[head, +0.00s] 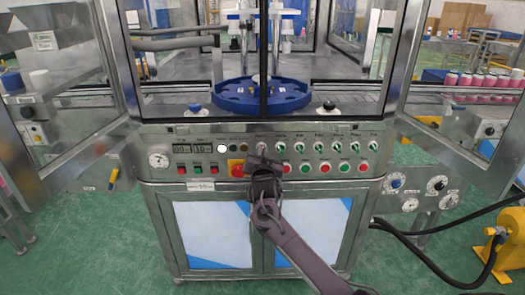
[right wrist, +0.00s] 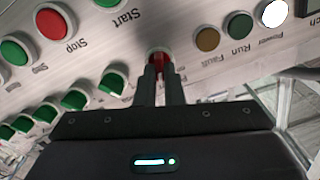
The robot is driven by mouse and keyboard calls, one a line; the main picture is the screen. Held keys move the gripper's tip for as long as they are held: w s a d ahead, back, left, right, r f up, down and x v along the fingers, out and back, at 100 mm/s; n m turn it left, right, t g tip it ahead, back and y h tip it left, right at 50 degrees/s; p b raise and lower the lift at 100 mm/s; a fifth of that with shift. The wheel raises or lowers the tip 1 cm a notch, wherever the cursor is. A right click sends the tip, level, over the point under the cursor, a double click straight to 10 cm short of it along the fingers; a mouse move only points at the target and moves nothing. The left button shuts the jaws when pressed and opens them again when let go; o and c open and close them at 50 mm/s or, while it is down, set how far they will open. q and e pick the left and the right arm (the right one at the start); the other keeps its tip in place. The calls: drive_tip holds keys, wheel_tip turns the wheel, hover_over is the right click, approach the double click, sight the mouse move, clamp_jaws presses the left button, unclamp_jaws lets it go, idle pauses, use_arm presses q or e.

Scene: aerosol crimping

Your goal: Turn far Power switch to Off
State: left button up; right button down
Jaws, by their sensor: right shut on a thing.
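The power switch (head: 261,145) is a small rotary knob in the upper row of the machine's control panel, right of the indicator lamps. In the right wrist view the knob (right wrist: 158,56) is red, on a pale round base. My right gripper (head: 263,158) reaches up to it from below and is shut on the knob; the gripper also shows in the right wrist view (right wrist: 160,75). The fingers cover much of the knob, so its exact turn angle is hard to tell. My left gripper is not in view.
A white Power lamp (right wrist: 274,13), a green Run lamp (right wrist: 240,25) and an amber Fault lamp (right wrist: 207,39) sit beside the knob. The green Start button (right wrist: 115,18) is on its other side. The red emergency stop (head: 237,168) is close to my right gripper.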

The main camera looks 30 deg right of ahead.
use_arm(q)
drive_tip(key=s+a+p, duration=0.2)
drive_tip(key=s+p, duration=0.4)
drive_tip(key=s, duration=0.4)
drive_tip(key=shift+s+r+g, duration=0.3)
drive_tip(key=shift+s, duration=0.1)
use_arm(e)
drive_tip(key=shift+w+a+n, duration=0.1)
drive_tip(key=shift+n, duration=2.35)
drive_tip(key=shift+a+n, duration=0.1)
drive_tip(key=shift+n, duration=2.35)
drive_tip(key=c, duration=1.5)
unclamp_jaws()
drive_tip(key=shift+c, duration=0.2)
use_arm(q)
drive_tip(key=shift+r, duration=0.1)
use_arm(e)
drive_tip(key=v, duration=0.7)
drive_tip(key=shift+s+a, duration=0.2)
drive_tip(key=shift+s, duration=0.15)
